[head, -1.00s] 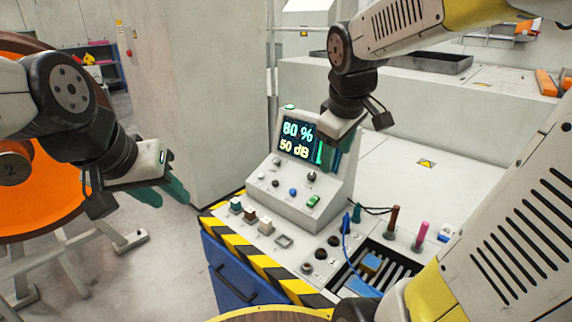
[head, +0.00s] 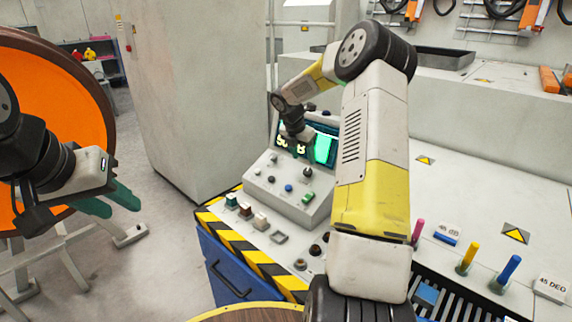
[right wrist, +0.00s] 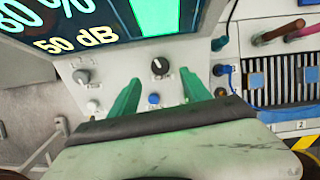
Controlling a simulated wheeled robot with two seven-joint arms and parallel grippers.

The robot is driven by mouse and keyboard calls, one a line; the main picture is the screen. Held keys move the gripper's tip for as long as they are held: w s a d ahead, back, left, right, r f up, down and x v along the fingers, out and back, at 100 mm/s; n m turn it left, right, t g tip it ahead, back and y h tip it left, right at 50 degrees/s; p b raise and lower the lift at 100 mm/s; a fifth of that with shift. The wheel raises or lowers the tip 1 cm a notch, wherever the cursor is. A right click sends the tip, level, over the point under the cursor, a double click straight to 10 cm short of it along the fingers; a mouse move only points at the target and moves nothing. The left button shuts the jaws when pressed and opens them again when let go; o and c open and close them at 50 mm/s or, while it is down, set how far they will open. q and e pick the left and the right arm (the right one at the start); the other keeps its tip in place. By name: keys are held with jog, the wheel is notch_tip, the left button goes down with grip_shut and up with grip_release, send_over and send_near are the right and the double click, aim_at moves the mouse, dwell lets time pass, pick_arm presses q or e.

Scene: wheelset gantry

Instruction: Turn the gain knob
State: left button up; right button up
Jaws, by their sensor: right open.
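The sloped console (head: 290,205) has a lit screen that reads "50 dB" in the right wrist view. Below the screen are a black knob with a white mark (right wrist: 160,66) and a grey knob (right wrist: 81,76); their labels are not legible, so I cannot tell which is the gain knob. My right gripper (right wrist: 163,88) is open and empty, its green fingers pointing at the panel on either side of the black knob, apart from it. In the head view, it is over the screen (head: 300,137), fingertips hard to see. My left gripper (head: 108,201) is open and empty, left of the console.
A blue button (right wrist: 154,99) lies between my right fingers. Coloured push buttons (head: 246,213) sit on the striped console edge. Coloured pegs (head: 467,258) and a slotted tray (right wrist: 270,82) are to the right. An orange wheel (head: 60,120) stands at left.

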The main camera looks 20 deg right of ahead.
aim_at(307, 171)
jog(key=x, duration=0.7)
jog(key=shift+a+f, duration=0.1)
jog(key=shift+c, duration=0.5)
grip_shut()
jog(key=shift+m, duration=0.3)
jog(key=m, duration=0.3)
jog(key=shift+m, duration=2)
